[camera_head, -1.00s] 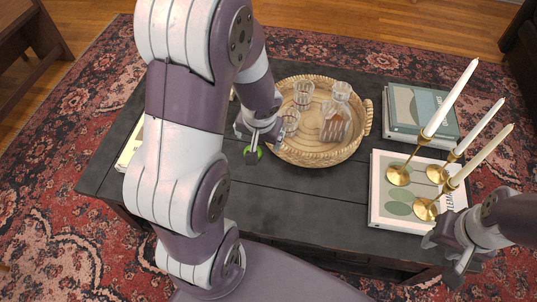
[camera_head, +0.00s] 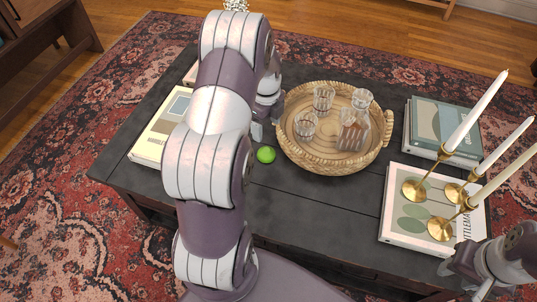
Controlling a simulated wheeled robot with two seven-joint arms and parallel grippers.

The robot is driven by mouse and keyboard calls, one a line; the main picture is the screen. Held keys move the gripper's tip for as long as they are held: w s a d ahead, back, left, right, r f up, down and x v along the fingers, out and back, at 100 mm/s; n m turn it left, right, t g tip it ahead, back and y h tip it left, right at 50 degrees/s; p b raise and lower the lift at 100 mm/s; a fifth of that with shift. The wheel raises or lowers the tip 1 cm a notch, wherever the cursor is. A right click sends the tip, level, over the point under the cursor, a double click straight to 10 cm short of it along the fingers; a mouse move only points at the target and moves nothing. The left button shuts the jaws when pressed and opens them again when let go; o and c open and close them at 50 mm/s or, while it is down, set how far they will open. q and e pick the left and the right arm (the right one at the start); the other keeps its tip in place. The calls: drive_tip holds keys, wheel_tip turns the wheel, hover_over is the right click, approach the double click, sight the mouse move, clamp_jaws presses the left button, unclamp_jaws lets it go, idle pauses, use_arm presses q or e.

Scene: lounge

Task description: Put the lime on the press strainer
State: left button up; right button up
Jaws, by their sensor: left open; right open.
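The green lime (camera_head: 266,155) lies on the dark table, just left of the round woven tray (camera_head: 337,170). My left gripper (camera_head: 267,118) is open and empty, just behind the lime and apart from it. My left arm hides part of the table and part of this gripper. My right gripper (camera_head: 466,284) is open and empty at the lower right, by the table's front edge. I cannot make out a press strainer in this view; it may be hidden behind my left arm.
Brass candlesticks (camera_head: 440,229) with tall candles stand on a white book (camera_head: 400,235) at right. Green books (camera_head: 440,125) lie behind them; a yellowish book (camera_head: 150,140) lies left. The front middle is clear.

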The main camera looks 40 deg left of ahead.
use_arm(q)
drive_tip(key=b, duration=0.3)
hover_over(266, 151)
drive_tip(key=shift+m, duration=0.4)
drive_tip(key=f, duration=0.7)
drive_tip(key=shift+s+d+f, duration=0.15)
drive_tip(key=shift+d+f, duration=0.05)
wheel_tip(266, 151, down, 6)
drive_tip(key=shift+a+r+b, duration=0.15)
drive_tip(key=shift+r+b, duration=0.1)
drive_tip(key=shift+b, duration=0.95)
drive_tip(key=shift+r, duration=0.15)
drive_tip(key=shift+c, duration=0.2)
